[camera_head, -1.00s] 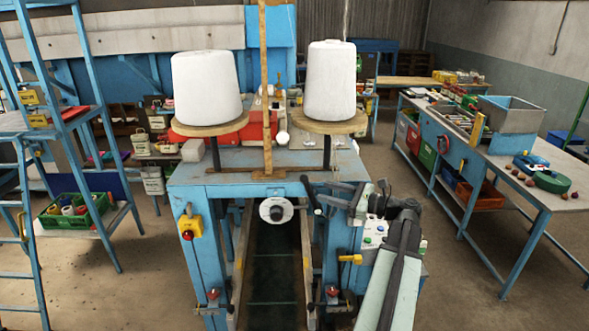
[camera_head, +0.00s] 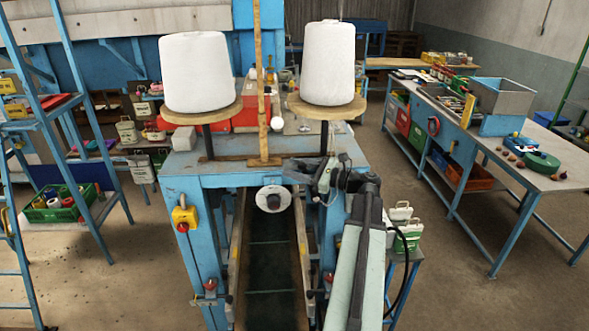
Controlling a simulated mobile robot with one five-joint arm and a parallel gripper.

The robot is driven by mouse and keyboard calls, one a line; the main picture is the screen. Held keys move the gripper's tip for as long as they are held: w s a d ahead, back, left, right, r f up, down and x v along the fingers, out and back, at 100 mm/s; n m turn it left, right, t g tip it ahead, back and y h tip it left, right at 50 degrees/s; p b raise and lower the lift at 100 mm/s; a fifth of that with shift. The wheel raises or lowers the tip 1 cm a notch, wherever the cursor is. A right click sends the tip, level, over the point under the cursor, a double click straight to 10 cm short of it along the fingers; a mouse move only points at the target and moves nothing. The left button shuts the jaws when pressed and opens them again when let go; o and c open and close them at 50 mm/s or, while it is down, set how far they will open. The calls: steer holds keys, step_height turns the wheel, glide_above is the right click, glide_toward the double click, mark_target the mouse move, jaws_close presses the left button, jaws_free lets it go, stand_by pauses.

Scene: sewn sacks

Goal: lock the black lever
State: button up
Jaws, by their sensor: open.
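The blue sewing machine frame (camera_head: 186,205) stands in front of me, with a dark channel (camera_head: 268,262) down its middle. My gripper (camera_head: 318,180) is at the top right front of the frame, at the right upright, with my arm reaching in from the lower right. It is small and dark in this view, and the gap between its fingers is hard to make out. The black lever is not clearly distinguishable now; it was near this spot earlier, and my gripper overlaps that area. I cannot tell whether they touch.
Two white thread cones (camera_head: 198,72) stand on round wooden discs above the frame. A yellow switch box (camera_head: 185,217) is on the left upright. A red knob (camera_head: 329,277) is low on the right. A workbench (camera_head: 540,180) stands at right, with open floor between.

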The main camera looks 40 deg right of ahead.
jaws_close()
stand_by(1.4)
